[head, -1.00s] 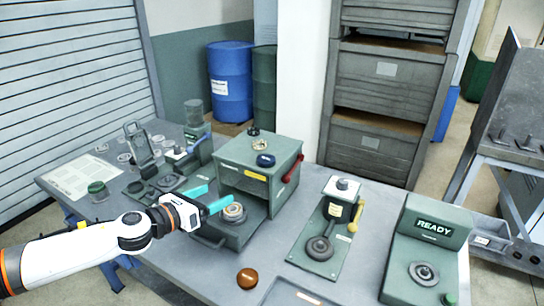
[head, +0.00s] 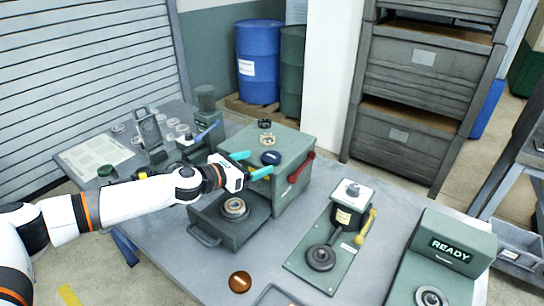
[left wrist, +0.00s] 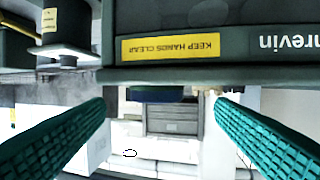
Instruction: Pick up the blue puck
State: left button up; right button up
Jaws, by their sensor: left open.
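The blue puck (head: 270,157) is a dark blue disc lying on top of the green box-shaped machine (head: 290,150), near its front edge. In the left wrist view, which looks upside down, the puck (left wrist: 157,95) shows past the machine's edge, between the fingers. My left gripper (head: 251,164) is open and empty, with its turquoise fingers at the machine's upper front edge, just left of the puck. Both fingers also show in the left wrist view (left wrist: 160,125), spread wide. I cannot tell whether they touch anything. My right gripper is out of view.
A metal ring (head: 269,141) and a black puck (head: 264,123) lie behind the blue puck. A tray with a round part (head: 235,208) juts out in front. A lever fixture (head: 330,240) stands to the right.

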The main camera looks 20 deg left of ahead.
aim_at(270, 157)
pick_arm(q)
jog(key=x, duration=0.1)
jog(key=p+x, duration=0.1)
jog(key=x, duration=0.2)
jog(key=shift+w+d+r, duration=0.15)
jog(key=shift+d+r, duration=0.1)
jog(key=shift+d, duration=0.1)
jog(key=shift+w+d+f, duration=0.15)
jog(key=shift+w+f, duration=0.05)
jog(key=shift+w, duration=0.15)
jog(key=shift+s, duration=0.1)
jog(key=shift+c, duration=0.2)
jog(key=c, duration=0.3)
jog(key=shift+r, duration=0.1)
jog(key=c, duration=0.8)
